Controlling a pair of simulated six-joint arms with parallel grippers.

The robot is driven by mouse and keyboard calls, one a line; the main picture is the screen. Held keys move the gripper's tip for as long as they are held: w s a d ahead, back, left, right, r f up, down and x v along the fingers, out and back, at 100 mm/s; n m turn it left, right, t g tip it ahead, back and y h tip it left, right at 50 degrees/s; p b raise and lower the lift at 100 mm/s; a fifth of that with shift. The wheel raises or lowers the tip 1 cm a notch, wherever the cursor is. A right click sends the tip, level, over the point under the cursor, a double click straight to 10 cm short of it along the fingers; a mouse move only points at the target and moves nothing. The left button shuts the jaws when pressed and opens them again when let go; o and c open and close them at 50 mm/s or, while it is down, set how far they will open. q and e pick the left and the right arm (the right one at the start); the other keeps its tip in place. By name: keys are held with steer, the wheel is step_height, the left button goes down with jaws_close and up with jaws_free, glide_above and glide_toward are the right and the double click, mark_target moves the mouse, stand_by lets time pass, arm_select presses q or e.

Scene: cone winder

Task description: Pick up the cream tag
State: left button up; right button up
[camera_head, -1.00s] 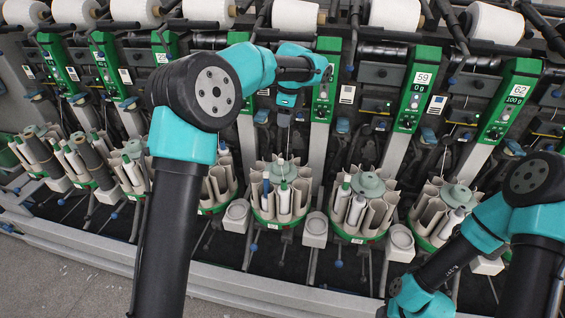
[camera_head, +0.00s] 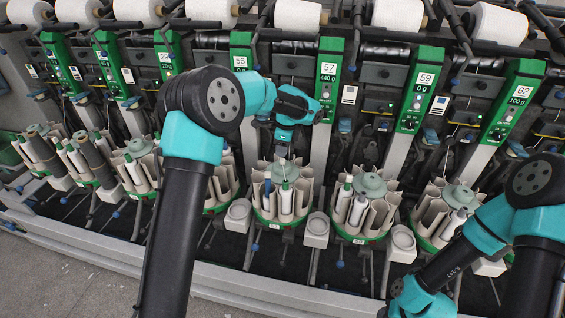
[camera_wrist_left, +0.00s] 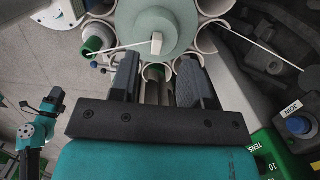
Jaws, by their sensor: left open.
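The cream tag (camera_wrist_left: 157,43) is a small pale block at the end of a thin white strand, over the grey-green round centre (camera_wrist_left: 163,20) of a bobbin magazine in the left wrist view. My left gripper (camera_wrist_left: 158,65) is open, with the tag just beyond its fingertips and roughly midway between them; I see no contact. In the head view my left gripper (camera_head: 284,146) hangs above the magazine (camera_head: 284,208) below the panel marked 57. I cannot make out the tag there. My right arm is at the lower right; its fingers are not visible.
Magazines with pale tubes and bobbins stand in a row, another (camera_head: 365,205) close on the right. Green panels (camera_head: 326,80) rise behind. In the left wrist view, a white strand crosses right towards dark machine parts (camera_wrist_left: 270,40). A bare floor (camera_head: 60,275) lies front left.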

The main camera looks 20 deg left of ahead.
mark_target(282, 162)
arm_select(q)
steer(key=shift+f, duration=0.15)
steer(key=shift+s+f, duration=0.1)
steer(key=shift+f, duration=2.4)
steer(key=shift+c, duration=0.4)
steer(key=c, duration=0.7)
